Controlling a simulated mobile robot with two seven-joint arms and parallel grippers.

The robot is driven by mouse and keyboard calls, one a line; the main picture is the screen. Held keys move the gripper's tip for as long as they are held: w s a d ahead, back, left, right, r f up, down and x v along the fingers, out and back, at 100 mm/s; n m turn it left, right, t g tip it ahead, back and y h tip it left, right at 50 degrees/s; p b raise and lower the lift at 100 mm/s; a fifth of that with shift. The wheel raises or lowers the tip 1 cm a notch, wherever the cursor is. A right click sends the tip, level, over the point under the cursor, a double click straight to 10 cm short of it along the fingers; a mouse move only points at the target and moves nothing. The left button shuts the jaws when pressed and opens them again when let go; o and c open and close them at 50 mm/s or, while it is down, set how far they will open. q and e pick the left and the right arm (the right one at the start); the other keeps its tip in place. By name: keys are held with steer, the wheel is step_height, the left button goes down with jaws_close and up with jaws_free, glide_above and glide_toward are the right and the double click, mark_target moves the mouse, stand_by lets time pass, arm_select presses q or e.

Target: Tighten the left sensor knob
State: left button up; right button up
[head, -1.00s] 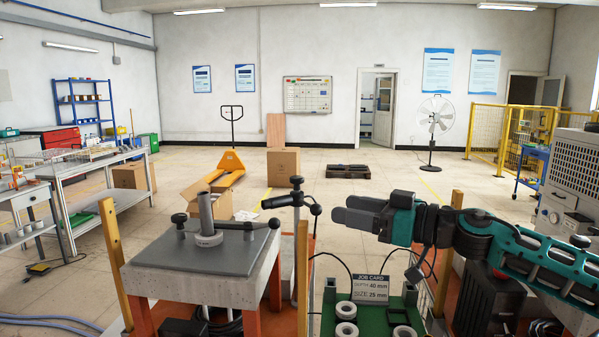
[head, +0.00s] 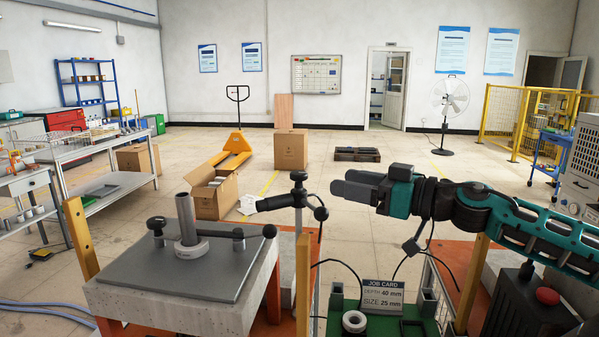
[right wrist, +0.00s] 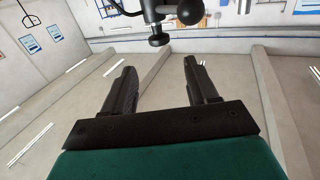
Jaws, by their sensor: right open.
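My right gripper (head: 338,188) comes in from the right, open and empty. Its two fingers (right wrist: 161,88) show apart in the right wrist view. Just left of it stands a black clamp head (head: 286,202) with a small top knob (head: 299,176) and a ball-ended handle (head: 321,213). In the right wrist view, which looks upside down, a black knob (right wrist: 158,39) lies beyond and between the fingertips, apart from both. On the heater plate, a black knob (head: 156,224) stands left of the grey post (head: 186,220). I cannot tell which knob is the left sensor knob. My left gripper is out of view.
The grey heater plate (head: 215,268) lies on a pale block. A job card (head: 383,295) and a pale ring (head: 354,321) are on the green board at the front. Yellow posts (head: 303,285) stand nearby. A black box with a red button (head: 547,296) is at right.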

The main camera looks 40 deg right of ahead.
mark_target(306, 175)
steer(key=shift+x, duration=5.6)
steer(key=shift+f, duration=0.1)
steer(key=c, duration=0.9)
